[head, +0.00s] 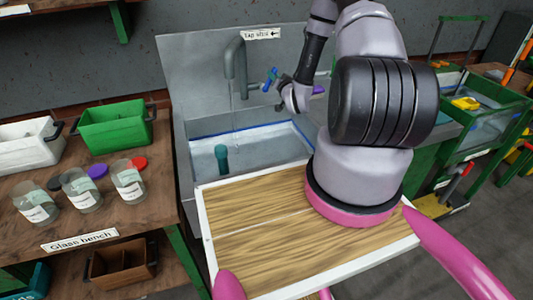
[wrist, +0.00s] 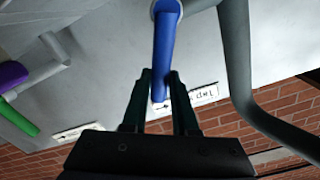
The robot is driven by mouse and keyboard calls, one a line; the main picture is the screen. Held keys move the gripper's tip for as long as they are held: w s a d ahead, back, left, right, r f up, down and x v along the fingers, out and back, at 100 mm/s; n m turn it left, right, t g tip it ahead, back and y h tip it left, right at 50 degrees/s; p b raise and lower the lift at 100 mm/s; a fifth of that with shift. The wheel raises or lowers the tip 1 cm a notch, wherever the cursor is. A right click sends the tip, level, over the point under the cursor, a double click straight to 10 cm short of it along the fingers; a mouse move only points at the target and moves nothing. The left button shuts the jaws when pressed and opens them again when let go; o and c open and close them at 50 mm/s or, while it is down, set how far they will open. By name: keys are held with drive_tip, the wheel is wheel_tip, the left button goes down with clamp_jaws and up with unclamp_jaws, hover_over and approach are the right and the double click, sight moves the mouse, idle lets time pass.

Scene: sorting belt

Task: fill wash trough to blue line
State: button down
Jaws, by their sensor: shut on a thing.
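The grey wash trough (head: 182,160) stands at the back centre, with a blue line (head: 240,130) along its inner wall. A thin stream falls from the grey spout (head: 231,70). Pale water (head: 262,148) appears to lie below the line; the exact gap is hard to tell. A teal upright piece (head: 221,158) stands in the trough. My gripper (head: 280,92) is at the blue tap lever (head: 270,78). In the wrist view, my gripper's dark fingers (wrist: 159,76) are shut on the blue lever (wrist: 166,45), one on each side.
A purple handle (head: 318,90) sits right of the blue lever; a purple and a green handle (wrist: 24,121) show in the wrist view. The glass bench (head: 100,228) with jars and a green bin (head: 115,128) is left. A wooden-topped tray (head: 255,235) is in front.

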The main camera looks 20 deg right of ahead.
drive_tip(key=shift+r, duration=0.1)
drive_tip(key=a+n, duration=0.1)
drive_tip(key=n, duration=0.2)
drive_tip(key=shift+a+r, duration=0.3)
drive_tip(key=shift+a, duration=0.05)
drive_tip(key=shift+w, duration=0.1)
drive_tip(key=shift+a+n, duration=0.9)
drive_tip(key=shift+n, duration=0.6)
drive_tip(key=shift+c, duration=2)
unclamp_jaws()
